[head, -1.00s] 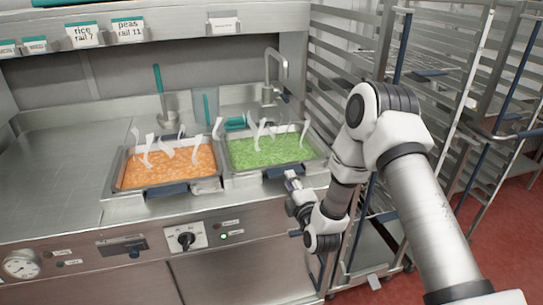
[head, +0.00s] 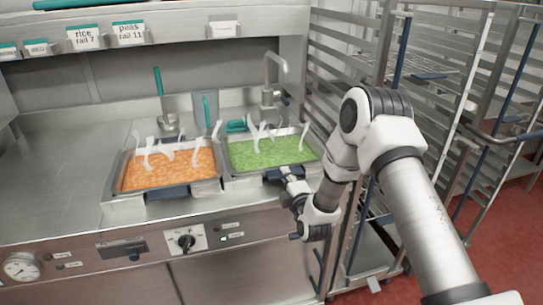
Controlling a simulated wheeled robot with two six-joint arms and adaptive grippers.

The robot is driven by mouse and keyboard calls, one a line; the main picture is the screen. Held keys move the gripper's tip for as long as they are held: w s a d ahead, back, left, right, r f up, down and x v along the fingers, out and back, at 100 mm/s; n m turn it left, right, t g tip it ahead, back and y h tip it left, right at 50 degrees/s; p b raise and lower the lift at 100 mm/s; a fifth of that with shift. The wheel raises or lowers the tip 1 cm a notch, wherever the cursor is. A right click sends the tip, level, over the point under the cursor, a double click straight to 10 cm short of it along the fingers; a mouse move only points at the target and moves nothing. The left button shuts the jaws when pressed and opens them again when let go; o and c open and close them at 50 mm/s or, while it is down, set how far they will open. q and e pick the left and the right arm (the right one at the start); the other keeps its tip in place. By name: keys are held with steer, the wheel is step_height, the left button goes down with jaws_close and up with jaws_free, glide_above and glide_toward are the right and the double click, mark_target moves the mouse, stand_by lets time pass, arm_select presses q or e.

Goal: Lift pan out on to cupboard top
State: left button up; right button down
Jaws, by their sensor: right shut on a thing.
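Two steaming pans sit side by side in the steel counter. The left pan (head: 168,171) holds orange food and the right pan (head: 270,151) holds green food. Each has a dark blue grip on its front edge. My right gripper (head: 284,174) is at the front edge of the green pan, by its blue grip, and is shut on that grip. The fingertips are small and partly hidden by my wrist. The green pan looks level and still in its well. My left gripper is out of view.
The steel cupboard top (head: 62,178) is bare to the left of the pans. A tap (head: 272,80), a ladle (head: 161,100) and a clear jug (head: 205,108) stand behind. A tall rack (head: 395,120) is close on the right. A control knob (head: 186,241) is on the front panel.

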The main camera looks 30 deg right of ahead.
steer(key=shift+r+p, duration=0.6)
steer(key=shift+r, duration=0.4)
